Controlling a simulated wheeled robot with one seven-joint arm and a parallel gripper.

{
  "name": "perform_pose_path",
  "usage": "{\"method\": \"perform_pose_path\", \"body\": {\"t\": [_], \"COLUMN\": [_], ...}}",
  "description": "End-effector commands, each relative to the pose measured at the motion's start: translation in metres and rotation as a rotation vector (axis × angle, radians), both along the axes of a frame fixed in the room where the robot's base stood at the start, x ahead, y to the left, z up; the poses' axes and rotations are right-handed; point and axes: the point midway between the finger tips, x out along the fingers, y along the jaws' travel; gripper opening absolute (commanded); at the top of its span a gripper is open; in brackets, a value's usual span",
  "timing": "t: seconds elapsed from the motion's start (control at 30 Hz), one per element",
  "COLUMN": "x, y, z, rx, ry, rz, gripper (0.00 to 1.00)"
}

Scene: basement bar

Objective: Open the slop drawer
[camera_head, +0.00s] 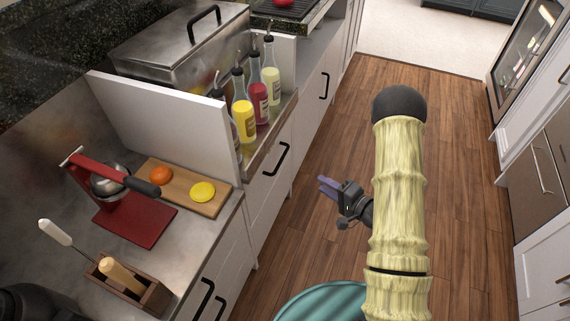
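My gripper (324,185), with purple fingers, is over the wooden floor, right of the left-hand counter. Its two fingers look slightly apart, with nothing seen between them. It points left and is clear of the cabinet fronts. A white front with a black bar handle (276,159) is below the bottle rack. Another white front farther back has a black handle (324,86). Two more black handles (205,298) are at the lower left. No label shows which front is the slop drawer. None of the fronts looks pulled out.
Bottles (244,114) stand in a rack at the counter edge. A cutting board (211,206) with fruit, a red juicer (134,222) and a wooden tool box (151,301) are on the counter. Wooden floor (474,199) is free between the counters. Cabinets (550,220) line the right.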

Motion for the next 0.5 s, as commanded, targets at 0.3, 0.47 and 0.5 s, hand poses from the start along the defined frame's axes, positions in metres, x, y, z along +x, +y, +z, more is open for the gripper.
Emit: {"method": "perform_pose_path", "body": {"t": [0.3, 0.47, 0.5], "x": [0.013, 0.030, 0.035], "y": [0.013, 0.032, 0.037], "z": [-0.005, -0.010, -0.011], "rx": [-0.003, -0.003, -0.004], "ry": [-0.003, -0.005, -0.004], "rz": [0.002, 0.002, 0.002], "gripper": [0.32, 0.32, 0.32]}}
